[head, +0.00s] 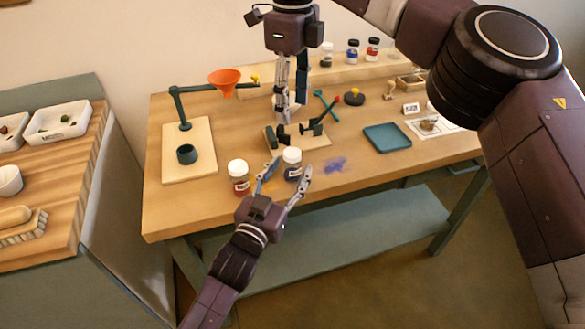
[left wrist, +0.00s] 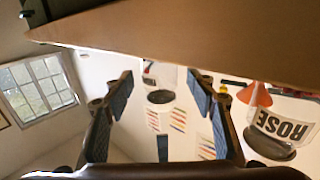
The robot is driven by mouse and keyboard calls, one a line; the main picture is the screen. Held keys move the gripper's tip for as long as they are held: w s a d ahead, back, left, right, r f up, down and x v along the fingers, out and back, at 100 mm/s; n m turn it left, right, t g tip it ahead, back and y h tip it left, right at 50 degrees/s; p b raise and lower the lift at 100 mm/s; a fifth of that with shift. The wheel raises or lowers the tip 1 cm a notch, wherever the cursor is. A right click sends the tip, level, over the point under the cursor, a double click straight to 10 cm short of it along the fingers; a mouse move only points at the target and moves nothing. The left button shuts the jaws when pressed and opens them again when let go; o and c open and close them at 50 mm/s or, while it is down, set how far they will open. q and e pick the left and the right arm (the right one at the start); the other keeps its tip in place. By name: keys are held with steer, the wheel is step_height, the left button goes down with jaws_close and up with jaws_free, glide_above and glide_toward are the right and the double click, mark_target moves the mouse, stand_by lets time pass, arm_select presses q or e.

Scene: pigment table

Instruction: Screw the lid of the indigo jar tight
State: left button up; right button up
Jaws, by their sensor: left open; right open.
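The indigo jar (head: 292,174), a clear jar with dark blue content, stands upright near the table's front edge. Its white lid (head: 292,155) sits on top; how tight it is cannot be told. My left gripper (head: 287,170) is open, with its fingers spread to either side of the jar at the front. In the left wrist view, a jar with a white lid (left wrist: 161,97) appears upside down between the fingertips (left wrist: 165,80). My right gripper (head: 284,112) is open and points down above the fixture (head: 312,138), behind the jar. Its fingertips partly overlap the fixture.
A rose jar (head: 240,187) with a white lid stands left of the indigo jar; its ROSE label shows in the left wrist view (left wrist: 282,128). A funnel stand (head: 178,105) is at the left. A teal tray (head: 387,137) and a blue powder patch (head: 336,165) lie to the right.

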arm_select(q)
steer(key=v, duration=1)
steer(key=shift+f, duration=0.1)
